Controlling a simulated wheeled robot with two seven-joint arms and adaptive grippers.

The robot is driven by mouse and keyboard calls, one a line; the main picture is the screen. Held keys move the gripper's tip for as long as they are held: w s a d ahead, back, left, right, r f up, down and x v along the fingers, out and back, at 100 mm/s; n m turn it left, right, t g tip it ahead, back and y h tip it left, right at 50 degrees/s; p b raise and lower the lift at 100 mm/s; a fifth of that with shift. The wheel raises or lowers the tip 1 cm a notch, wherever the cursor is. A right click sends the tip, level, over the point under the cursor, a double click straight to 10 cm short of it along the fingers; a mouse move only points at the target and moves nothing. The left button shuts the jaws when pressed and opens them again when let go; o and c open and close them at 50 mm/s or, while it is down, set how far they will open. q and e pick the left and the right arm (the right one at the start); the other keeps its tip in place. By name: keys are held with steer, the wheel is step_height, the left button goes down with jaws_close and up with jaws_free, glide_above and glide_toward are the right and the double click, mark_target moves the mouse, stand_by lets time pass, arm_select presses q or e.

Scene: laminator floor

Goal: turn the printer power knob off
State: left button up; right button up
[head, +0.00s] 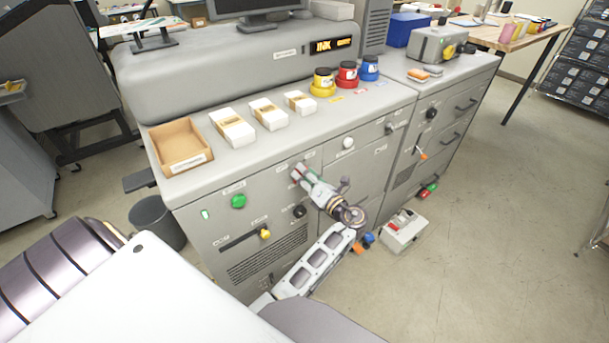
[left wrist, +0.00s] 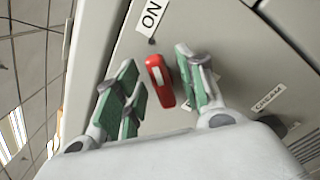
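The red power knob (left wrist: 160,85) is on the grey printer front (head: 225,270). It shows in the left wrist view between the fingers of my left gripper (left wrist: 158,66), with gaps on both sides. A white "ON" label (left wrist: 151,15) is near it. My left gripper is open with green finger pads, and its tips reach the panel area around the knob. In the head view my left gripper (head: 303,175) is at the upper middle of the printer front and mostly hides the knob. My right gripper is not in view.
A green button (head: 238,201), a yellow knob (head: 265,234) and a black knob (head: 299,211) are on the same panel. An open tray (head: 158,140) and ink jars (head: 347,78) stand on top. A grey box with switches (head: 404,232) is on the floor at the right.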

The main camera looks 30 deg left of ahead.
arm_select(q)
jaws_close()
steer(key=shift+n+p, duration=0.3)
steer(key=shift+n, duration=0.1)
steer(key=n, duration=0.3)
steer(key=n+p, duration=0.1)
steer(key=n, duration=0.3)
steer(key=s+n+p, duration=0.1)
steer(key=n, duration=0.3)
steer(key=shift+a+r, duration=0.1)
steer(key=shift+a, duration=0.1)
steer(key=n+b, duration=0.1)
steer(key=n, duration=0.2)
steer(key=n+b, duration=0.1)
steer(key=n, duration=0.2)
steer(key=shift+s+a, duration=0.1)
steer(key=shift+s, duration=0.1)
steer(key=shift+n, duration=0.3)
